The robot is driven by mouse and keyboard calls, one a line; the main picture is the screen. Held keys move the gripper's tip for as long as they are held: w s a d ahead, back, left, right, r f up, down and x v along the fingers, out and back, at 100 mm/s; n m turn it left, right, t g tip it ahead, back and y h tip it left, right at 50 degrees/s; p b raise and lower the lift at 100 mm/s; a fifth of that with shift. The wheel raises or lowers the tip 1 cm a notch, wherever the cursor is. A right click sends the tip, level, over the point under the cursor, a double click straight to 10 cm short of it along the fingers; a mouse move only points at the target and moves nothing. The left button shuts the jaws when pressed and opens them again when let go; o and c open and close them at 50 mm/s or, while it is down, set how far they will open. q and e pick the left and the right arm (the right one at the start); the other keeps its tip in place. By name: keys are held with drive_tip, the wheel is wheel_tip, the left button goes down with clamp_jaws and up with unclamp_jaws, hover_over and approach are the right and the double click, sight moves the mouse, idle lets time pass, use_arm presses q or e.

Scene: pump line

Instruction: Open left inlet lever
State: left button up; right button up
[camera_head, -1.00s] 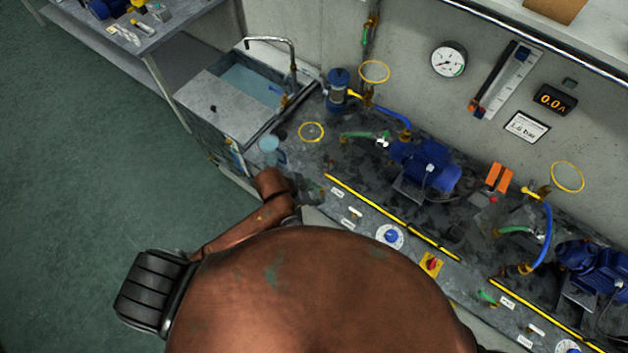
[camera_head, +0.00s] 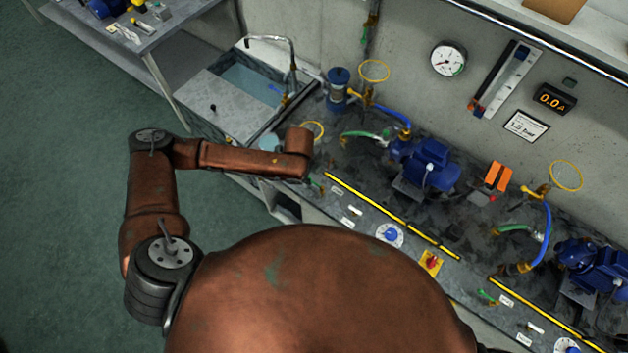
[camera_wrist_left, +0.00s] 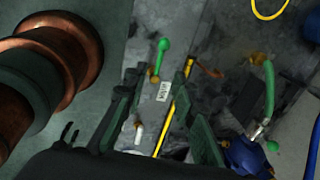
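The left inlet lever, a green handle with a round green knob on a brass stem, shows in the left wrist view (camera_wrist_left: 161,58), beside a small white label. In the head view, a small green piece of it (camera_head: 316,186) shows at the front left of the bench, partly hidden by my left wrist. My left gripper (camera_wrist_left: 160,84) is open, its dark fingers on either side of the lever in the picture. Contact cannot be told. In the head view the gripper is mostly hidden below my wrist. My right gripper is out of view.
A yellow strip (camera_head: 378,205) runs along the bench front. A white-handled valve (camera_wrist_left: 138,132) is close to the left finger. A blue pump (camera_head: 428,165) with a green hose (camera_head: 362,135) stands behind. A sink (camera_head: 247,85) is at left; open floor lies in front.

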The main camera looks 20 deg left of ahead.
sight(314, 183)
use_arm(q)
drive_tip(key=f, duration=0.4)
drive_tip(key=w+f, duration=0.1)
drive_tip(key=f, duration=0.2)
drive_tip(key=shift+w+d, duration=0.1)
drive_tip(key=shift+d, duration=0.2)
clamp_jaws()
drive_tip(key=shift+f, duration=0.1)
idle(0.4)
